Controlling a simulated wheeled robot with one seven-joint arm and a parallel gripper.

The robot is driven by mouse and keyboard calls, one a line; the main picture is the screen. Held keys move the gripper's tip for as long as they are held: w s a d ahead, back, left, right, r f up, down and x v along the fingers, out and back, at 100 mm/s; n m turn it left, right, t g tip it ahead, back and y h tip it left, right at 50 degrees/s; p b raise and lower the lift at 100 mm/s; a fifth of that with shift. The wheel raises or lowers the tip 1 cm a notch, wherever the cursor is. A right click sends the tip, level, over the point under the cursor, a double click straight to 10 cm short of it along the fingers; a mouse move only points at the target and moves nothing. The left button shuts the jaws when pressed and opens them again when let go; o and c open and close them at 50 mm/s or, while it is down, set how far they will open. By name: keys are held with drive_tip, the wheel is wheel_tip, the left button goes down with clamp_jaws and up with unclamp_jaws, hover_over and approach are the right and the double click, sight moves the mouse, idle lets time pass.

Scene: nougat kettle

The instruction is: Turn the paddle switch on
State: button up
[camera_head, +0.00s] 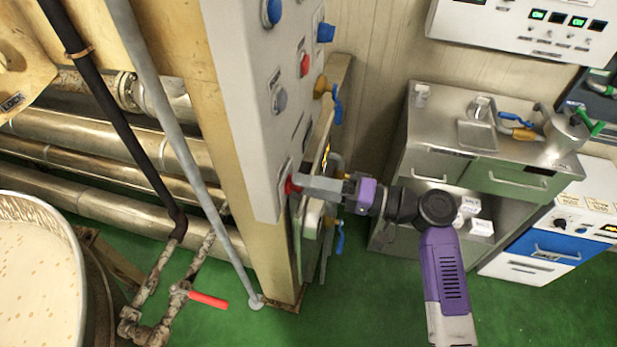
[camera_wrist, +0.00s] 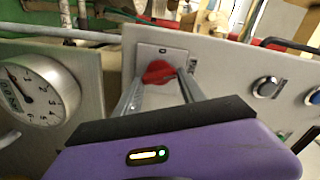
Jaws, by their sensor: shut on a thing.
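The paddle switch is a red knob (camera_wrist: 160,72) on a light plate low on the grey control panel (camera_head: 245,100). In the head view only a bit of the red knob (camera_head: 291,186) shows past my fingertips. My gripper (camera_head: 298,187) reaches in from the right, its fingers pointing left at the panel. In the wrist view my two grey fingers (camera_wrist: 160,88) lie on either side of the red knob, shut on it. Which way the switch is turned is hard to tell, as the fingers cover part of it.
On the panel, a blue button (camera_head: 272,12) and a grey button (camera_head: 279,99) sit above the switch. A pressure gauge (camera_wrist: 38,92) stands beside the panel. A pot of pale nougat (camera_head: 38,290) is at left. A steel cabinet (camera_head: 470,180) stands at right.

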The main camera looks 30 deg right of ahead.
drive_tip(key=shift+f+m+p, duration=0.1)
drive_tip(key=shift+m+p, duration=1.3)
drive_tip(key=shift+m, duration=0.8)
drive_tip(key=shift+d, duration=0.1)
drive_tip(key=o, duration=1.4)
drive_tip(key=shift+c, duration=0.2)
drive_tip(key=b+v, duration=0.2)
drive_tip(key=v, duration=0.5)
drive_tip(key=shift+s+d, duration=0.3)
drive_tip(key=shift+s, duration=0.05)
